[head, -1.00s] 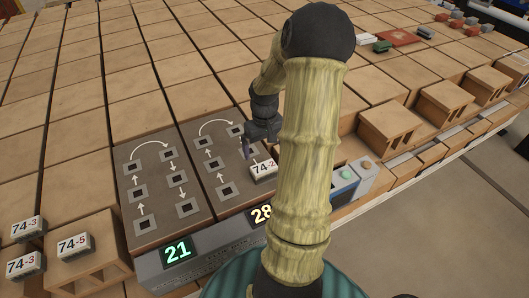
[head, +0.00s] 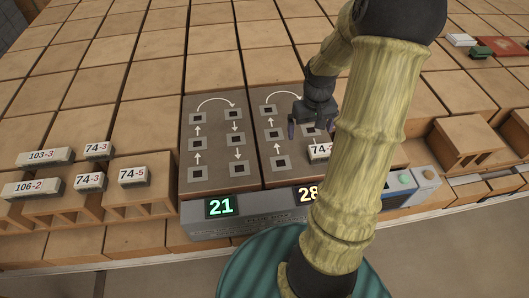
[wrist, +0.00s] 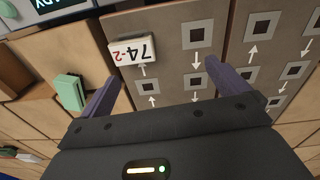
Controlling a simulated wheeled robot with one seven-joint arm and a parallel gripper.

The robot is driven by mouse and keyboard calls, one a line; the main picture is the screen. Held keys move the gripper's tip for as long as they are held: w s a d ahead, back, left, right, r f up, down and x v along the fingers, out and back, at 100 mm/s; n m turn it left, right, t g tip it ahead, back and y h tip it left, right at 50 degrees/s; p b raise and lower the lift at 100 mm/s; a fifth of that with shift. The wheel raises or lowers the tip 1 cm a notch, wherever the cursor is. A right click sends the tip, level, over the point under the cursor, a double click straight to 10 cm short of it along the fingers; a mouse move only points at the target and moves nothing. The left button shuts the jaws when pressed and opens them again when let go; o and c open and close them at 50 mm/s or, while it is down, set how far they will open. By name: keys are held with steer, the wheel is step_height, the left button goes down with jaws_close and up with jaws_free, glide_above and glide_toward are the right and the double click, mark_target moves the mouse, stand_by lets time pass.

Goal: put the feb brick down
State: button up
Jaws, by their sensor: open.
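The brick marked 74-2 (head: 320,150) is white on top with a red 2. It sits at the lower right position of the right dark panel (head: 264,131), covering the square marker there. It shows upside down in the wrist view (wrist: 134,51), flat on the panel. My gripper (head: 311,129) is open and empty above that panel, just beyond the brick. In the wrist view its fingertips (wrist: 160,74) are apart with bare panel between them. The brick lies beyond the left fingertip, apparently clear of it.
A left dark panel (head: 216,130) has bare square markers. Displays read 21 (head: 221,206) and 28 (head: 308,194). Several bricks, such as 74-5 (head: 133,177), stand on wooden blocks at left. A button box (head: 408,181) is at right. A green piece (wrist: 70,91) shows in the wrist view.

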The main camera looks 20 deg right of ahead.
steer(key=s+a+r+n+t, duration=0.1)
steer(key=s+a, duration=0.3)
steer(key=a, duration=0.5)
steer(key=s+a+r+n+t, duration=0.1)
steer(key=s+a+r, duration=0.2)
steer(key=a, duration=0.7)
steer(key=shift+s+a+r, duration=0.15)
steer(key=shift+s+r, duration=0.2)
steer(key=shift+r, duration=0.35)
